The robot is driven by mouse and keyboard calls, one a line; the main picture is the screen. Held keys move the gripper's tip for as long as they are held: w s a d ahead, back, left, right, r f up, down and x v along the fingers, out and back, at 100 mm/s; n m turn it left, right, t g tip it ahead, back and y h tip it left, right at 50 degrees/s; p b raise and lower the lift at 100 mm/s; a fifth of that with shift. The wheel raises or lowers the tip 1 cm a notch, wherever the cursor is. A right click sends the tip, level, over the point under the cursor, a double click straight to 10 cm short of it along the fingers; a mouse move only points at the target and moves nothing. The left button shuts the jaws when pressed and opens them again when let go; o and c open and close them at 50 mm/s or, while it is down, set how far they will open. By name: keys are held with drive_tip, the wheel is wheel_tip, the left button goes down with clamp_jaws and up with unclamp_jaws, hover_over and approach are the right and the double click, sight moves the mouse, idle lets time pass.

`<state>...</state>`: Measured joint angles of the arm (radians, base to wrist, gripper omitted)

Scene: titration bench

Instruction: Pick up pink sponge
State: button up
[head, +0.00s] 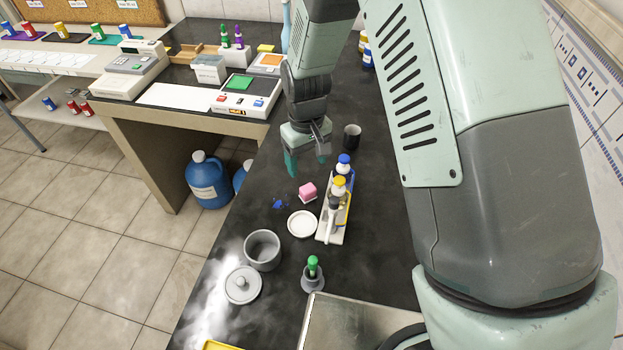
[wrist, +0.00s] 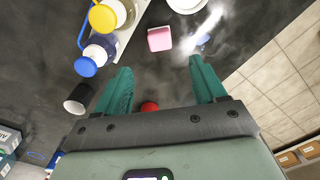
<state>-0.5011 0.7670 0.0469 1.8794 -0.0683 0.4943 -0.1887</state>
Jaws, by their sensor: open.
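The pink sponge (head: 308,190) is a small block, pink on top with a paler base, lying on the dark bench left of the bottle tray. In the wrist view the pink sponge (wrist: 159,39) lies beyond my fingertips, a little right of the bottles. My gripper (head: 308,165) is above the bench, behind the sponge and apart from it. In the wrist view my gripper (wrist: 158,75) shows two green fingers spread wide with nothing between the tips.
A tray (head: 324,233) with blue-capped and yellow-capped bottles stands close right of the sponge. A white dish (head: 302,224) is in front of it, and a blue patch (head: 280,204) lies left. A black cup (head: 351,136) stands behind. A red round thing (wrist: 149,107) shows near my gripper's base.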

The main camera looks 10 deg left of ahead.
sight(308, 188)
wheel_tip(308, 188, down, 11)
drive_tip(key=shift+s+r, duration=0.1)
drive_tip(key=shift+r, duration=0.05)
idle(0.4)
drive_tip(key=c, duration=1.1)
wheel_tip(308, 188, up, 10)
drive_tip(key=shift+d+r, duration=0.1)
drive_tip(key=o, duration=0.5)
drive_tip(key=shift+c, duration=1.5)
drive_tip(key=shift+r, duration=0.1)
drive_tip(key=shift+c, duration=0.2)
